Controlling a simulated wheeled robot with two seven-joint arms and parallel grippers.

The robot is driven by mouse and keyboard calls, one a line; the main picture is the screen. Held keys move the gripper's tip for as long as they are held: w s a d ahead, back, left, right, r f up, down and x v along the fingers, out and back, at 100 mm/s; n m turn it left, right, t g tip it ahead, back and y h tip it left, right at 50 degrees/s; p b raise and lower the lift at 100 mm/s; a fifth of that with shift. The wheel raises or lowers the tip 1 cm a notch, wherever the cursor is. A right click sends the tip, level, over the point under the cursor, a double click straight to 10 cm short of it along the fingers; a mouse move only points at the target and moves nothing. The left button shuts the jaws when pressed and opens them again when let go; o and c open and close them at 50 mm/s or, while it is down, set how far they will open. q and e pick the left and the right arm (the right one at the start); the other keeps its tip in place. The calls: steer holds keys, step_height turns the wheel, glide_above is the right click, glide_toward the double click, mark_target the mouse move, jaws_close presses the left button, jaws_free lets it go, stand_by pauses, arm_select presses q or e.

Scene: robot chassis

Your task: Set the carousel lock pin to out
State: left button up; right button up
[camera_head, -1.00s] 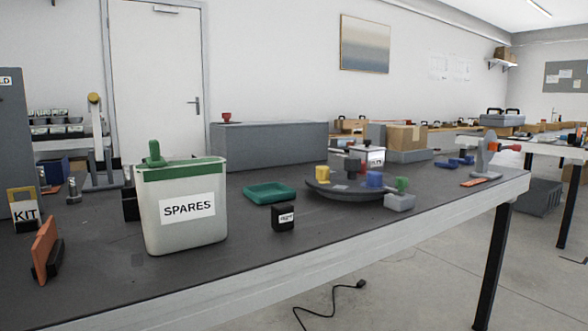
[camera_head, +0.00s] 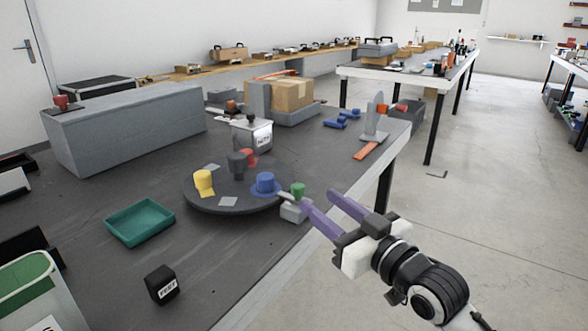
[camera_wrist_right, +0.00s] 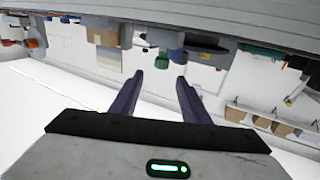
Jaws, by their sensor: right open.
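The carousel (camera_head: 212,202) is a dark round disc on the bench, bearing a yellow, a grey, a red and a blue piece. At its right edge stands a small grey block (camera_head: 293,212) with a green knob (camera_head: 298,190), seemingly the lock pin. A light grey piece reaches from the block toward the disc; whether the pin is in or out I cannot tell. My right gripper (camera_head: 320,202) is open and empty, its purple fingers just right of the block. In the right wrist view the gripper (camera_wrist_right: 159,80) is open, with the green knob (camera_wrist_right: 176,55) beyond the fingers, upside down.
A teal tray (camera_head: 140,222) and a small black labelled box (camera_head: 162,284) are left of the carousel. The bench's front edge runs close to the grey block.

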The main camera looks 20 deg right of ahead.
mark_target(302, 189)
steer(key=b+x, duration=0.1)
steer(key=x, duration=0.8)
steer(key=shift+a+f, duration=0.1)
steer(key=shift+a, duration=0.05)
jaws_close()
